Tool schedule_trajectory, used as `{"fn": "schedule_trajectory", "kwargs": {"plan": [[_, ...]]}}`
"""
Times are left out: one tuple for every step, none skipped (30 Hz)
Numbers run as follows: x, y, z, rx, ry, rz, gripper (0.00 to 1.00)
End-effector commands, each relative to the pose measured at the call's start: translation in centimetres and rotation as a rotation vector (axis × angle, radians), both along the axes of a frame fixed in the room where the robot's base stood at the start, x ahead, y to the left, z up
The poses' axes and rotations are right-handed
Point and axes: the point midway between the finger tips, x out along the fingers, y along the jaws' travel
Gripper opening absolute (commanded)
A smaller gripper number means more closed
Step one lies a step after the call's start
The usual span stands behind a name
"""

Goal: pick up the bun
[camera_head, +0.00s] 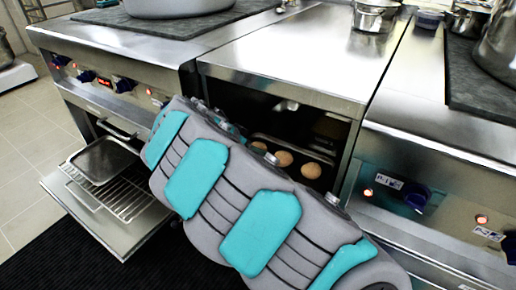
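Several round, light brown buns (284,158) sit in a row on a dark tray inside an open compartment (327,128) under the middle steel counter. My grey and teal arm reaches across the front of this compartment and hides its lower and left part. My gripper cannot be made out; the arm's far end is hidden behind its own links. I cannot tell whether any bun is touched.
An open oven door with a wire rack (126,198) and a dark pan (103,160) juts out at the left. Steel counters (303,50) with knobbed fronts stand on both sides. Pots, including a small steel pot (374,15), stand on top. A black mat (75,262) lies on the tiled floor.

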Motion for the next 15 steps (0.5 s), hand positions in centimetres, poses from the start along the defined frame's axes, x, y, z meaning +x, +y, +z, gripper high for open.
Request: {"fn": "schedule_trajectory", "kwargs": {"plan": [[0.00, 0.01, -0.01, 0.000, 0.000, 0.000, 0.63], [0.00, 0.01, -0.01, 0.000, 0.000, 0.000, 0.59], [0.00, 0.01, -0.01, 0.000, 0.000, 0.000, 0.55], [0.00, 0.01, -0.01, 0.000, 0.000, 0.000, 0.52], [0.00, 0.01, -0.01, 0.000, 0.000, 0.000, 0.48], [0.00, 0.01, -0.01, 0.000, 0.000, 0.000, 0.44], [0.00, 0.01, -0.01, 0.000, 0.000, 0.000, 0.40], [0.00, 0.01, -0.01, 0.000, 0.000, 0.000, 0.37], [0.00, 0.01, -0.01, 0.000, 0.000, 0.000, 0.32], [0.00, 0.01, -0.01, 0.000, 0.000, 0.000, 0.29], [0.00, 0.01, -0.01, 0.000, 0.000, 0.000, 0.26], [0.00, 0.01, -0.01, 0.000, 0.000, 0.000, 0.21], [0.00, 0.01, -0.01, 0.000, 0.000, 0.000, 0.18], [0.00, 0.01, -0.01, 0.000, 0.000, 0.000, 0.15], [0.00, 0.01, -0.01, 0.000, 0.000, 0.000, 0.15]]}}
